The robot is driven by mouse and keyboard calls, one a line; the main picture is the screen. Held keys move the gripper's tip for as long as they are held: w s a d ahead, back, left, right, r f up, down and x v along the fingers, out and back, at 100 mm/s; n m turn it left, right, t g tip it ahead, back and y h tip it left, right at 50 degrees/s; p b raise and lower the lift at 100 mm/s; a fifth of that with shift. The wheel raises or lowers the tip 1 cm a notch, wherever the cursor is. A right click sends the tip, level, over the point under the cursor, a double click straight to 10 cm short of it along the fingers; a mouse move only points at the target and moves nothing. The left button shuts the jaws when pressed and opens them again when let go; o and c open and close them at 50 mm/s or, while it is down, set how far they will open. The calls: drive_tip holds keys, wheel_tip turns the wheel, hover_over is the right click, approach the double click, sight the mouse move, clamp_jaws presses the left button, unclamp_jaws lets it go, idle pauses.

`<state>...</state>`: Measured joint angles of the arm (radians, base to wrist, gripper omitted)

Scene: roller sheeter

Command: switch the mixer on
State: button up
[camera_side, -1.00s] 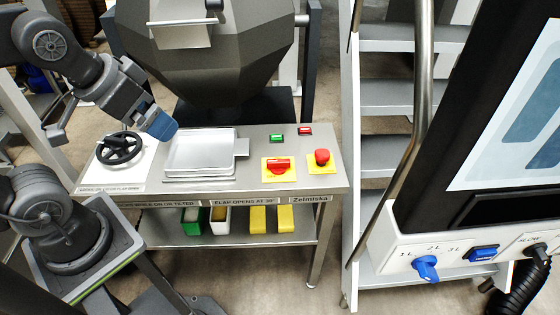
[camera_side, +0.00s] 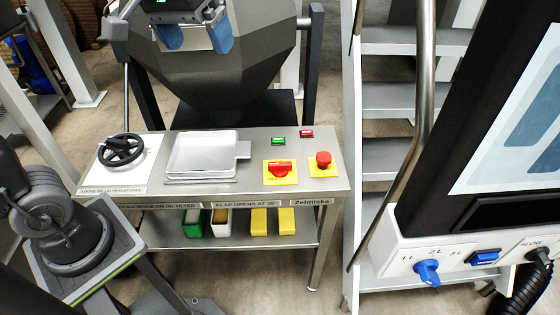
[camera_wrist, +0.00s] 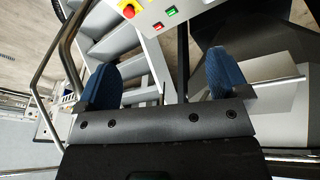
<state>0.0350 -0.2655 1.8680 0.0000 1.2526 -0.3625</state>
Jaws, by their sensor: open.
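The mixer is a large dark faceted drum (camera_side: 225,80) behind a steel bench. The bench top carries a green button (camera_side: 278,141), a red button (camera_side: 306,133), a red rotary switch (camera_side: 279,170) on a yellow plate and a red mushroom button (camera_side: 320,160) on another yellow plate. My gripper (camera_side: 195,37) is open and empty, with blue fingertips, in front of the upper drum, above and left of these controls. In the wrist view its blue fingers (camera_wrist: 164,78) are wide apart. The green button (camera_wrist: 172,11) and red button (camera_wrist: 158,26) show at the top there.
A black handwheel (camera_side: 121,150) and a pale square tray (camera_side: 203,153) are on the bench's left and middle. Yellow and green containers stand on the shelf below. Steps with a handrail (camera_side: 424,80) rise to the right. A panel with blue switches (camera_side: 427,271) is nearer the camera.

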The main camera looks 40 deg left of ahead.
drive_tip(key=w+d+n+g, duration=0.1)
drive_tip(key=w+n+g, duration=0.15)
drive_tip(key=w, duration=0.65)
drive_tip(key=n, duration=0.3)
hover_over(280, 163)
wheel_tip(280, 163, down, 5)
drive_tip(key=shift+g, duration=0.35)
wheel_tip(280, 163, down, 33)
drive_tip(key=shift+r, duration=0.15)
drive_tip(key=shift+c, duration=0.4)
drive_tip(key=c, duration=0.9)
drive_tip(key=shift+o, duration=0.2)
